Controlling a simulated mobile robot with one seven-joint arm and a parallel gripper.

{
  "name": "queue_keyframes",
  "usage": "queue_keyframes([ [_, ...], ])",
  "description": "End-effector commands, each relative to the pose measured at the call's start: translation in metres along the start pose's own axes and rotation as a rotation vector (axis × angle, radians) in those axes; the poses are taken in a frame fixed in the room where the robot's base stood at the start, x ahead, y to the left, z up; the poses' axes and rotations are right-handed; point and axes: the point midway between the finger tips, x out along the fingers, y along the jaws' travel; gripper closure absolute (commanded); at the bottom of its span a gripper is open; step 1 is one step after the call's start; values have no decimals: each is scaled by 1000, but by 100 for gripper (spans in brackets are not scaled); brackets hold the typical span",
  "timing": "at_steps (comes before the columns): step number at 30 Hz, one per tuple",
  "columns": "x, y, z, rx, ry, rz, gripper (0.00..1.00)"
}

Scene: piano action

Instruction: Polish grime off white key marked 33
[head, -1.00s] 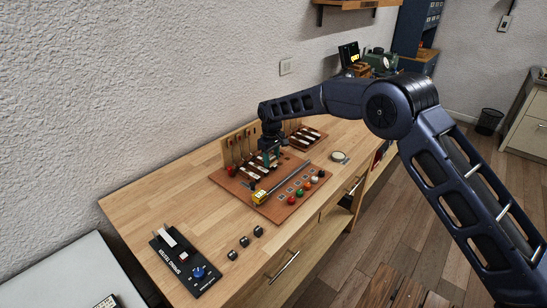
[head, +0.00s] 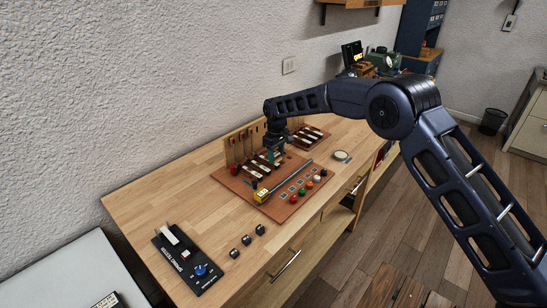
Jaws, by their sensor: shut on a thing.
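My gripper (head: 275,158) points down over the row of white keys (head: 262,167) on the reddish-brown board (head: 232,180). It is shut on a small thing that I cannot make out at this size. The gripper hides part of the keys behind and below it. Key numbers, including 33, are too small to read, and I cannot tell any grime on the keys. I cannot tell whether the held thing touches a key.
A long grey bar with a yellow block (head: 262,196) lies across the board. Several coloured knobs (head: 302,192) line its front. A second key set (head: 311,135) stands behind. A black spring tester (head: 187,262) and small dark blocks (head: 246,240) stand at left. A round dish (head: 342,156) is right.

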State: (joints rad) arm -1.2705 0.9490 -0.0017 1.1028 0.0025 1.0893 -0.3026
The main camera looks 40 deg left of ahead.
Motion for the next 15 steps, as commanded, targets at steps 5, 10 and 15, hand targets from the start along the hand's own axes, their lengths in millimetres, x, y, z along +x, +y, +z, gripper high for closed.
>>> queue_keyframes([
  [5,0,-2,0,-1,-1,-1,73],
  [10,0,-13,1,0,-2,-1,73],
  [15,0,-26,0,-2,-2,-1,73],
])
